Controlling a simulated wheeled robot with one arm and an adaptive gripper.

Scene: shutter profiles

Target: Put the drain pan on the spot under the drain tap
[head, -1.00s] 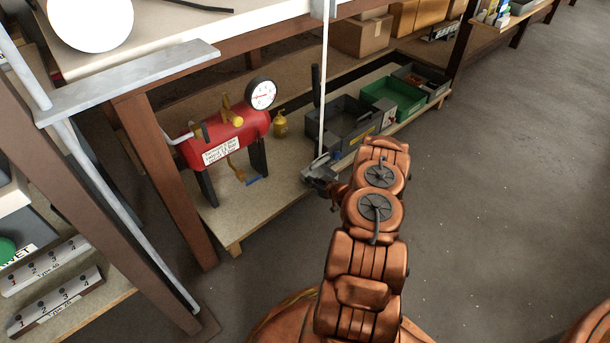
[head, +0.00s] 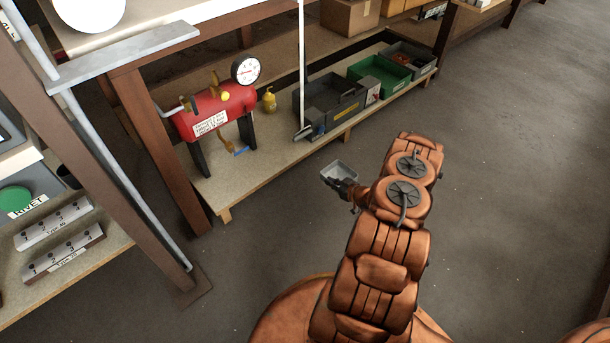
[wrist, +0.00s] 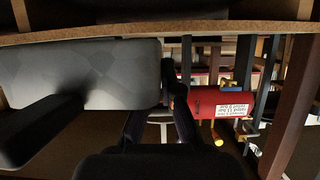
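The drain pan (head: 341,169) is a small grey tray. My gripper (head: 345,184) is shut on its near edge and holds it over the floor, in front of the low shelf. In the wrist view the pan (wrist: 85,75) fills the left, with my dark gripper fingers (wrist: 173,88) together at its right end. The red tank (head: 213,112) stands on legs on the shelf, left of the pan and apart from it. A brass drain tap (head: 227,143) hangs under the tank, with a blue piece (head: 241,151) by it. The red tank (wrist: 222,103) appears upside down in the wrist view.
The low shelf (head: 265,165) has bare board before the tank. A yellow bottle (head: 269,101), a dark grey bin (head: 328,103) and a green bin (head: 379,77) stand to its right. A thin white pole (head: 302,70) rises at the shelf's front. A brown post (head: 160,150) stands left.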

